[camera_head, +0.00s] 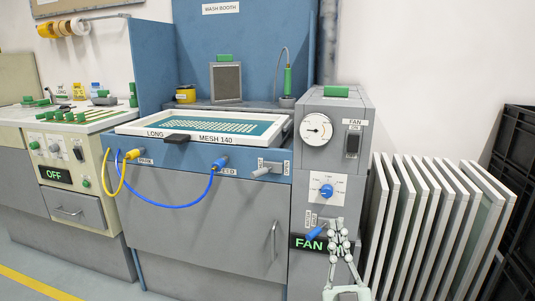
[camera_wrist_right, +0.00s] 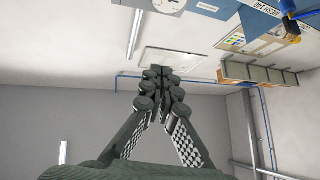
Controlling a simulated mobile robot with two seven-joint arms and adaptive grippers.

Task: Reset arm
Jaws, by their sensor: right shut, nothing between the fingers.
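My right gripper (camera_head: 339,232) is in front of the lower part of the grey fan cabinet (camera_head: 307,175) in the head view. It points up, with its fingertips together and nothing between them. It partly covers the green-lit FAN display (camera_head: 307,243) and is beside a blue-handled lever (camera_head: 316,234); I cannot tell whether it touches the lever. In the right wrist view the gripper (camera_wrist_right: 160,75) is shut and empty, with walls and ceiling behind it. My left gripper is not in view.
A blue wash booth with a framed screen marked MESH 140 (camera_head: 215,139) stands left of the cabinet. A blue hose (camera_head: 186,206) and a yellow hose (camera_head: 121,180) hang at its front. Several upright white-edged frames (camera_head: 430,220) stand close on the right, beside a black crate (camera_head: 517,200).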

